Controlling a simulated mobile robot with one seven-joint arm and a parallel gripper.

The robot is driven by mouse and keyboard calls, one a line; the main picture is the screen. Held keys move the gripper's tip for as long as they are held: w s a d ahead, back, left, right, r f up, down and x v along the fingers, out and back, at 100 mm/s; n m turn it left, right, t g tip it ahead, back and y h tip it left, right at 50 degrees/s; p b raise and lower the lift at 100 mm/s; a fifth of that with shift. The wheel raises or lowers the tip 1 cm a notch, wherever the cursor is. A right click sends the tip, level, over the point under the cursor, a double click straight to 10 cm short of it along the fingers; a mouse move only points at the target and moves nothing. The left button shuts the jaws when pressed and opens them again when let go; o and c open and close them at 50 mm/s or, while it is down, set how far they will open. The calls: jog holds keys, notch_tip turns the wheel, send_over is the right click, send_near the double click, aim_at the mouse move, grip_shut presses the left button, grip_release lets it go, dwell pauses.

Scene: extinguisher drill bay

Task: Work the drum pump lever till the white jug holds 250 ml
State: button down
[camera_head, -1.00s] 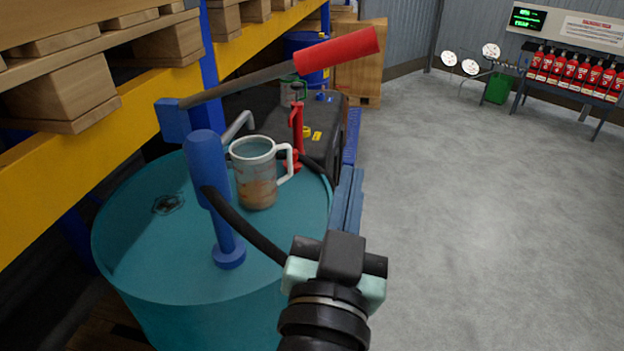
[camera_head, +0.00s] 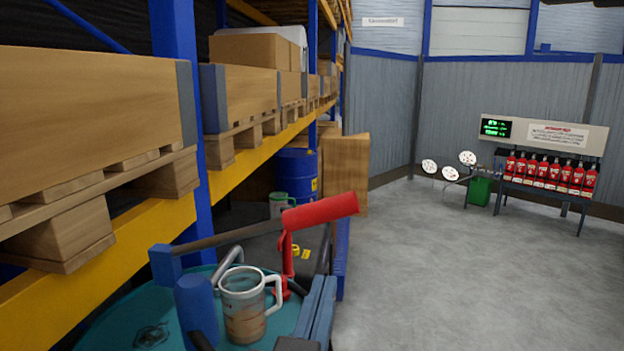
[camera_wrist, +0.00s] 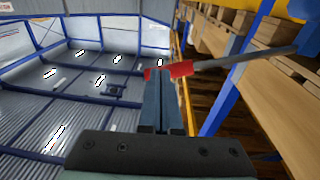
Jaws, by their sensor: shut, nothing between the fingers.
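The drum pump (camera_head: 195,305) stands on the teal drum (camera_head: 160,318). Its lever slopes up to the right, with a red grip (camera_head: 322,210) at the raised end. The white jug (camera_head: 243,312) stands upright beside the pump, near its grey spout (camera_head: 229,257). The jug's lower side looks brownish; I cannot read the liquid level. My gripper (camera_head: 326,282) is shut and empty, fingers pointing up, below the red grip. In the wrist view the fingertips (camera_wrist: 167,80) are in front of the red grip (camera_wrist: 181,69); I cannot tell whether they touch.
A dark case (camera_head: 262,243) with a red upright part (camera_head: 287,252) sits behind the drum. A green-rimmed jug (camera_head: 281,204) and a blue drum (camera_head: 297,174) are further back. Pallet racking (camera_head: 150,225) closes the left side. Floor (camera_head: 450,270) on the right is clear.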

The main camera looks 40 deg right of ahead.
jog(key=a+r+n+y+p, duration=0.1)
jog(key=a+r+n+p, duration=0.3)
jog(key=r, duration=0.7)
jog(key=shift+w+r+y+p, duration=0.3)
jog(key=shift+w+r+p, duration=0.05)
jog(key=shift+p, duration=0.1)
jog(key=w+d+f+p, duration=0.4)
jog(key=w+d, duration=0.2)
jog(key=d, duration=0.3)
jog(key=shift+p, duration=0.3)
jog(key=shift+f, duration=0.1)
